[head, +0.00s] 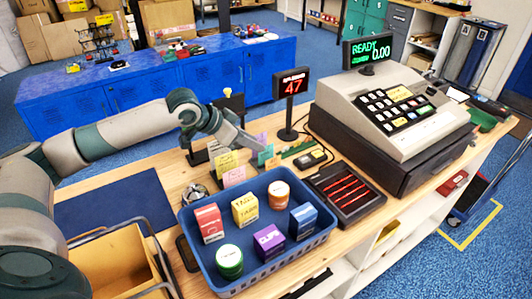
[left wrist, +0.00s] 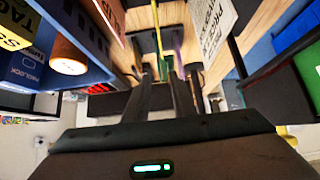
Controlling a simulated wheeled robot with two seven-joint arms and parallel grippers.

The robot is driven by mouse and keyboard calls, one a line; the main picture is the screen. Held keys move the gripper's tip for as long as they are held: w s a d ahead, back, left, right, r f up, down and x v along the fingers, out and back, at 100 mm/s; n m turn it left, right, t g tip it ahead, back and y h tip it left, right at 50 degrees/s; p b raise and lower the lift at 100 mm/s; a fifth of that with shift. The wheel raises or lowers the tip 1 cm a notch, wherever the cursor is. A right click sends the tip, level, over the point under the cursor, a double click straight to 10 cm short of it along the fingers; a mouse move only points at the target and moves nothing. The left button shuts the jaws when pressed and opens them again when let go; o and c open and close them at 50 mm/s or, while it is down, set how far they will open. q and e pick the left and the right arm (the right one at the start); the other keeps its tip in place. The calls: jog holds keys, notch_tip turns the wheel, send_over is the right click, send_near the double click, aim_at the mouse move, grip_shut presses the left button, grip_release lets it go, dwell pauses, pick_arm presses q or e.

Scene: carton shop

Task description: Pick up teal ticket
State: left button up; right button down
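The teal ticket (head: 266,154) stands upright among other coloured tickets on the wooden counter, behind the blue basket. My left gripper (head: 252,146) reaches in from the left, with its fingertips close beside the teal ticket. In the left wrist view its two dark fingers (left wrist: 160,80) show a narrow gap, and thin ticket edges stand around and ahead of it. The teal ticket is hard to make out there, and I cannot tell whether the fingers touch it. My right gripper is not in view.
A yellow ticket (head: 227,162), a pink ticket (head: 234,177) and a purple ticket (head: 261,140) stand close by. The blue basket (head: 283,262) holds several small goods in front. A red number display (head: 291,84) and the cash register (head: 385,110) stand to the right.

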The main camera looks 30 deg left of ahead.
aim_at(266, 156)
pick_arm(q)
jog(key=shift+w+d+f, duration=0.15)
jog(key=shift+w+f, duration=0.1)
jog(key=shift+f, duration=0.1)
jog(key=p+x, duration=0.1)
jog(key=x, duration=0.1)
jog(key=p+x, duration=0.1)
jog(key=x, duration=0.1)
jog(key=shift+w+d+r, duration=0.2)
jog(key=shift+w+d, duration=0.05)
jog(key=shift+w, duration=0.05)
jog(key=shift+w+d+f+p, duration=0.1)
jog(key=shift+w+f+p, duration=0.2)
jog(key=shift+f, duration=0.1)
jog(key=shift+s, duration=0.1)
grip_shut()
